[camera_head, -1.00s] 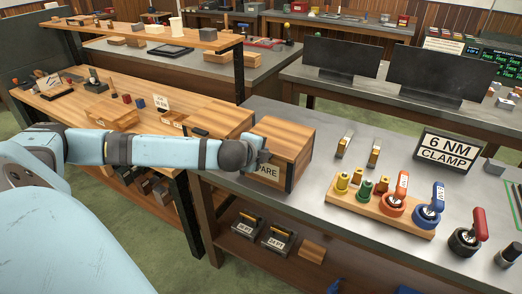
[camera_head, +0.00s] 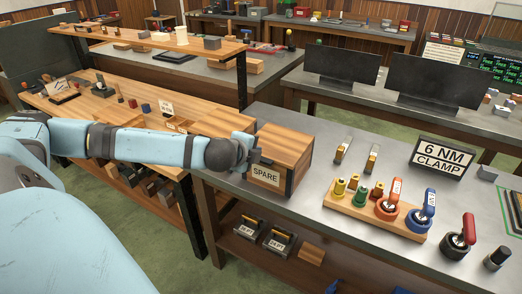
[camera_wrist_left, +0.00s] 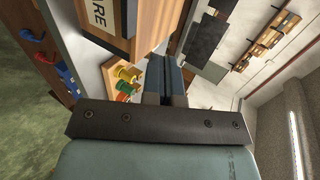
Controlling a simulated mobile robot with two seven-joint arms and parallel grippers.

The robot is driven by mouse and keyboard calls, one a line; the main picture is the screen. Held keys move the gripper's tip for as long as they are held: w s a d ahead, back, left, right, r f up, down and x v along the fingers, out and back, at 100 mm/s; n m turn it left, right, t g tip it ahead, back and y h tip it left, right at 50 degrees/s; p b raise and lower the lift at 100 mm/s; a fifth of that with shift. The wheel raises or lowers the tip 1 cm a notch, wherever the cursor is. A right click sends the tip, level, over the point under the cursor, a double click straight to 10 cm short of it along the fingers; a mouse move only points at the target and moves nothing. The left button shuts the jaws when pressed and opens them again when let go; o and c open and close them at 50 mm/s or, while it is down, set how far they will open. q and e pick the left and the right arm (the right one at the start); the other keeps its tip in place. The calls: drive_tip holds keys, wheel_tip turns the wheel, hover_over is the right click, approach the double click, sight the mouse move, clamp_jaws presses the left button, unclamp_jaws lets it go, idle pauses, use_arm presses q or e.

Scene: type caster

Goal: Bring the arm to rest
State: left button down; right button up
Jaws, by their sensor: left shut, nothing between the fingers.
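My left arm comes in from the left in the head view, and its gripper (camera_head: 252,152) is at the left side of the wooden box labelled SPARE (camera_head: 287,150). I cannot tell whether it touches the box. In the left wrist view the fingers (camera_wrist_left: 164,75) are together with nothing between them, and the SPARE box (camera_wrist_left: 150,22) is close beside them at the upper left. My right gripper is in neither view.
The SPARE box stands on the grey bench (camera_head: 318,213). A wooden rack (camera_head: 362,214) with colored knobs and clamps, a "6 NM CLAMP" sign (camera_head: 442,156) and a red-handled clamp (camera_head: 461,238) are to the right. A wooden bench (camera_head: 80,97) is at left.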

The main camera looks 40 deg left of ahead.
use_arm(q)
drive_tip(key=v, duration=0.4)
drive_tip(key=shift+s+a+f, duration=0.1)
drive_tip(key=shift+s+f, duration=0.05)
drive_tip(key=shift+s, duration=0.05)
drive_tip(key=s+d+f+n+g+h+p, duration=0.1)
drive_tip(key=s+d+f+n+h+p, duration=0.15)
drive_tip(key=d+f, duration=0.4)
drive_tip(key=s+d+f+n+h+p, duration=0.1)
drive_tip(key=d+f+h+p, duration=0.15)
drive_tip(key=d+f, duration=0.45)
drive_tip(key=s+d+f+n+p, duration=0.3)
drive_tip(key=s+d+f+n, duration=0.5)
drive_tip(key=s+d, duration=0.3)
drive_tip(key=shift+s+d+f+n+h, duration=0.15)
drive_tip(key=shift+s+d+n+h, duration=0.25)
drive_tip(key=shift+s+n, duration=0.1)
